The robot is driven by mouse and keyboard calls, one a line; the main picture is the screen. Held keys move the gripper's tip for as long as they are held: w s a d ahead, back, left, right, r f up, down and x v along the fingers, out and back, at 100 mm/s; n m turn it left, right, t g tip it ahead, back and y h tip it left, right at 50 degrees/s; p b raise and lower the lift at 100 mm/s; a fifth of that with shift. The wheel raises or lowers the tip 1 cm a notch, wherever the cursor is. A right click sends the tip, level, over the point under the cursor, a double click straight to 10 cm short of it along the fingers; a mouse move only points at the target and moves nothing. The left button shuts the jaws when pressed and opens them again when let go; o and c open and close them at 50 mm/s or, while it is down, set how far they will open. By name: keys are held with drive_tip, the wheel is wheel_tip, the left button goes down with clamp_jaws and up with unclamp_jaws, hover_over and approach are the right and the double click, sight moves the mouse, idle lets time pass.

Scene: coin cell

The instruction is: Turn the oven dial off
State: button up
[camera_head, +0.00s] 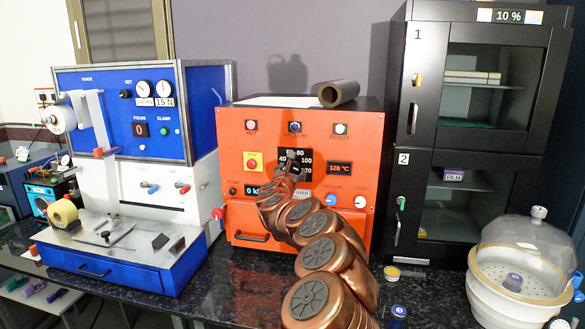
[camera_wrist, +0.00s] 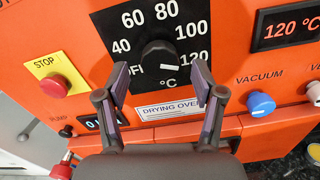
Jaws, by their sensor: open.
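The oven dial (camera_wrist: 159,57) is a round black knob on a black scale plate in the orange front of the drying oven (camera_head: 228,140). Marks from 40 to 120 °C ring it, with the off mark at lower left, partly hidden by my left finger. A small pale mark shows near the knob's lower right; I cannot tell its exact setting. My gripper (camera_wrist: 160,82) is open in front of the dial, one finger on each side and slightly below the knob, with nothing between them. In the head view my arm partly hides the dial.
A red stop button (camera_wrist: 55,86) on a yellow plate sits left of the dial. A blue vacuum knob (camera_wrist: 260,103) and a red 120 °C display (camera_wrist: 296,24) are at right. A black cabinet (camera_head: 400,150) stands to the right.

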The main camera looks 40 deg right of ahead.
drive_tip(key=shift+w+d+r, duration=0.15)
drive_tip(key=shift+w+d, duration=0.1)
drive_tip(key=shift+d, duration=0.2)
drive_tip(key=shift+w+d, duration=0.15)
drive_tip(key=shift+w, duration=0.05)
drive_tip(key=c, duration=1.1)
